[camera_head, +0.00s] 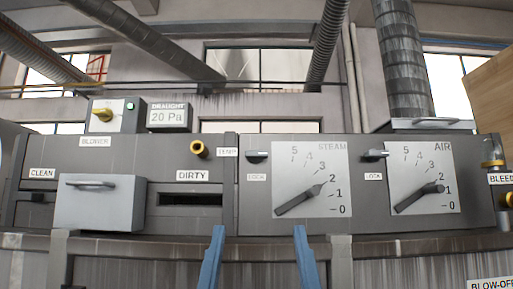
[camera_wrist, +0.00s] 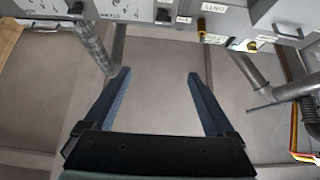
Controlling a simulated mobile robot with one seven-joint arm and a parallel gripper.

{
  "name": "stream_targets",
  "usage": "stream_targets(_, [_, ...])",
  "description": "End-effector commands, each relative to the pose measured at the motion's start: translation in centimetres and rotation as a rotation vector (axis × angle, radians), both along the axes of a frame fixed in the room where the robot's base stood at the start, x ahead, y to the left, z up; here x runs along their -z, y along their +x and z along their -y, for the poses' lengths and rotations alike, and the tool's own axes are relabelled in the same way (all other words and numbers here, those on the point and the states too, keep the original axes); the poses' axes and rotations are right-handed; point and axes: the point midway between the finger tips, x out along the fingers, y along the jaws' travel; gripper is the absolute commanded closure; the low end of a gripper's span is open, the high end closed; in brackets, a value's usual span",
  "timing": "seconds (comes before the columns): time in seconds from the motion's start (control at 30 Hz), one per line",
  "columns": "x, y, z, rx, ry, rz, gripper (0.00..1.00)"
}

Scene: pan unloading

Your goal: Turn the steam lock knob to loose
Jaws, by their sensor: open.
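The steam lock knob (camera_head: 256,155) is a small dark knob above a "LOCK" label (camera_head: 257,177), at the upper left of the STEAM dial (camera_head: 309,180) in the head view. It lies roughly level; which setting it is on cannot be read. A dark knob that appears to be the same one shows near the top of the wrist view (camera_wrist: 163,15). My gripper (camera_head: 259,230) is open and empty, its two blue fingers apart, below and in front of the STEAM panel. In the wrist view my gripper (camera_wrist: 159,74) has nothing between its fingers and touches nothing.
A similar air lock knob (camera_head: 375,154) sits left of the AIR dial (camera_head: 420,178). A yellow knob (camera_head: 199,149) is left of the steam lock knob. A grey drawer box (camera_head: 100,205) juts out at the left. The space directly before the STEAM panel looks clear.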

Motion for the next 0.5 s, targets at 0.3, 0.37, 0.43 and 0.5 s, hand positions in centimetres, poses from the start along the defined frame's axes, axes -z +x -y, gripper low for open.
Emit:
stream_targets(0.3, [-7.8, 8.4, -0.1, -0.002, 0.002, -0.188, 0.10])
stream_targets(0.37, [-8.4, 9.5, -0.1, -0.005, 0.003, -0.215, 0.10])
stream_targets(0.43, [-8.8, 10.6, -0.2, -0.007, 0.003, -0.242, 0.10])
stream_targets(0.5, [-9.1, 11.3, -0.2, -0.008, 0.004, -0.259, 0.10])
